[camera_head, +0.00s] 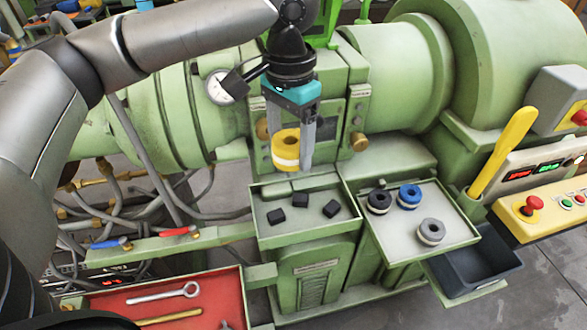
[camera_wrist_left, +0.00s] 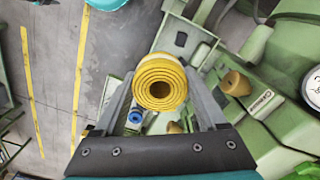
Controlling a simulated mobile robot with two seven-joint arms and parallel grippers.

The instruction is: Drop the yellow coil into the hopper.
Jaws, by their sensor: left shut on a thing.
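My left gripper (camera_head: 288,164) is shut on the yellow coil (camera_head: 286,150), which has a pale band near its bottom. It holds the coil upright in the air, in front of the green machine and above the left tray as seen in the head view. In the left wrist view the coil (camera_wrist_left: 160,78) sits between the fingers with its rolled layers and centre hole facing the camera. No part is clearly recognisable as the hopper; a dark open bin (camera_head: 475,272) stands low at the right. My right gripper is not in view.
A green-rimmed tray (camera_head: 262,224) holds black cubes. The tray beside it (camera_head: 391,248) holds a black, a blue (camera_head: 409,196) and a grey coil (camera_head: 431,232). A red tray (camera_head: 240,284) holds tools. A yellow paddle (camera_head: 503,153) and control panel (camera_head: 545,212) stand right.

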